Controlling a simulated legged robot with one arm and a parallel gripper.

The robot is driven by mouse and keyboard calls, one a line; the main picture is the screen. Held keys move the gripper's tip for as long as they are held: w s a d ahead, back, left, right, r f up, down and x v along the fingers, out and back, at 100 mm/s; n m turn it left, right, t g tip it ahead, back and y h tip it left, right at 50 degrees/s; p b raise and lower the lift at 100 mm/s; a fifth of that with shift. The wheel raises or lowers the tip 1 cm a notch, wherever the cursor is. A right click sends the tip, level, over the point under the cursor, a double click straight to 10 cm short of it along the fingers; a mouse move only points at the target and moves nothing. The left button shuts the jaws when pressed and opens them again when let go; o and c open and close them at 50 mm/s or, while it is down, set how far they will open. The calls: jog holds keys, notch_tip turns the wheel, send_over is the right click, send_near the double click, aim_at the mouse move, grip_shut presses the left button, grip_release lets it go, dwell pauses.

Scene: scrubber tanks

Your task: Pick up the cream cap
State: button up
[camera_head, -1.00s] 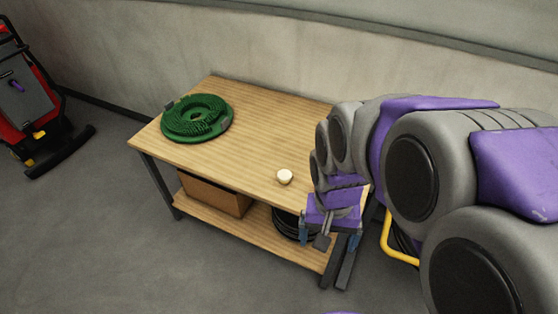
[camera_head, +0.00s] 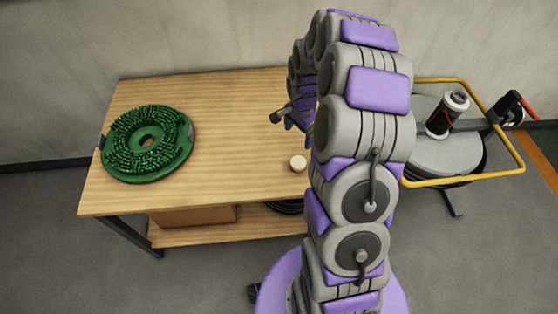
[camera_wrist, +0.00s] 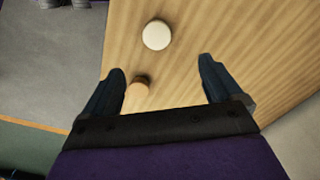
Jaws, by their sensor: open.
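The cream cap (camera_head: 298,163) is a small, pale, round piece on the wooden table (camera_head: 225,110), near its front edge and just left of my arm in the head view. In the wrist view the cream cap (camera_wrist: 156,35) lies beyond my fingertips, roughly centred between them and touched by neither. My gripper (camera_wrist: 161,68) is open, with nothing held between its dark fingers. In the head view my gripper (camera_head: 283,120) is partly hidden by my arm and is above the table, behind the cap.
A small tan round object (camera_wrist: 137,97) shows beside the left finger in the wrist view. A green brush disc (camera_head: 148,144) lies at the table's left. A cardboard box (camera_head: 195,215) is on the lower shelf. A yellow-railed machine (camera_head: 462,82) stands at the right.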

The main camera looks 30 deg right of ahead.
jog(key=d+f+b, duration=0.1)
jog(key=d+f, duration=0.3)
jog(key=f, duration=0.2)
jog(key=b, duration=0.1)
send_over(296, 162)
jog(key=f, duration=0.6)
jog(key=shift+w+a, duration=0.25)
jog(key=shift+w, duration=0.05)
jog(key=shift+d+f, duration=0.1)
jog(key=shift+f, duration=0.2)
jog(key=d+f, duration=0.1)
jog(key=d+f+b, duration=0.1)
jog(key=d+f, duration=0.1)
jog(key=shift+s+d, duration=0.1)
jog(key=shift+s, duration=0.25)
jog(key=a+f, duration=0.1)
jog(key=a+f+b, duration=0.1)
jog(key=shift+a+f, duration=0.2)
jog(key=shift+a, duration=0.1)
jog(key=shift+a+r, duration=0.1)
jog(key=shift+a, duration=0.3)
jog(key=d, duration=0.2)
jog(key=shift+d, duration=0.4)
jog(key=c, duration=0.5)
jog(key=shift+c, duration=1)
jog(key=shift+a, duration=0.35)
jog(key=shift+c, duration=0.8)
jog(key=shift+a, duration=0.85)
jog(key=shift+c, duration=0.8)
jog(key=shift+d, duration=0.1)
